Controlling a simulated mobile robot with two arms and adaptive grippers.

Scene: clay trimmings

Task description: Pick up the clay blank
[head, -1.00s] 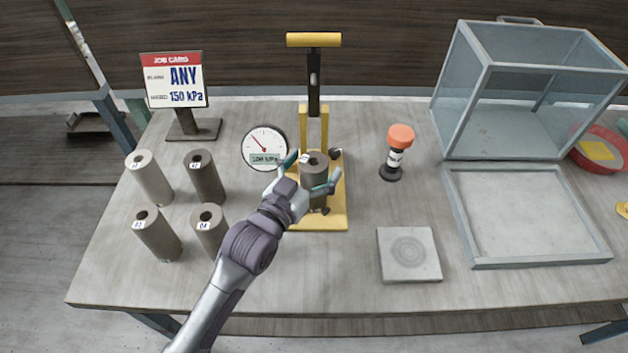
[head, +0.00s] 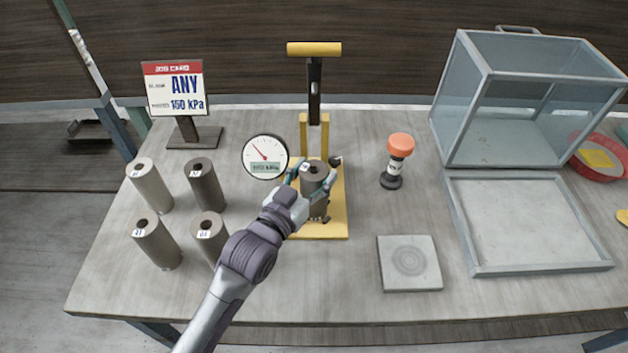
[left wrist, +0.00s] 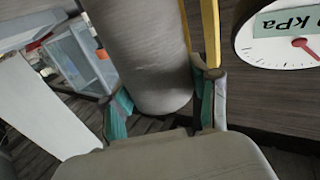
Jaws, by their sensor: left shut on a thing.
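The clay blank (head: 314,181) is a dark grey-brown cylinder with a hole in its top. It stands upright on the yellow base of the press (head: 332,228). My left gripper (head: 311,190) is shut on this blank, with a finger at each side. In the left wrist view the blank (left wrist: 150,50) fills the middle, between the two teal-padded fingers (left wrist: 163,108). Whether its bottom touches the base is hard to tell. My right gripper is not in view.
Several similar cylinders, one of them here (head: 150,186), stand at the left. A gauge (head: 265,157) is beside the press, with a job card (head: 175,88) behind. An orange-topped tool (head: 397,160), a square slab (head: 409,263), a glass case (head: 520,95) and a shallow tray (head: 528,222) are to the right.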

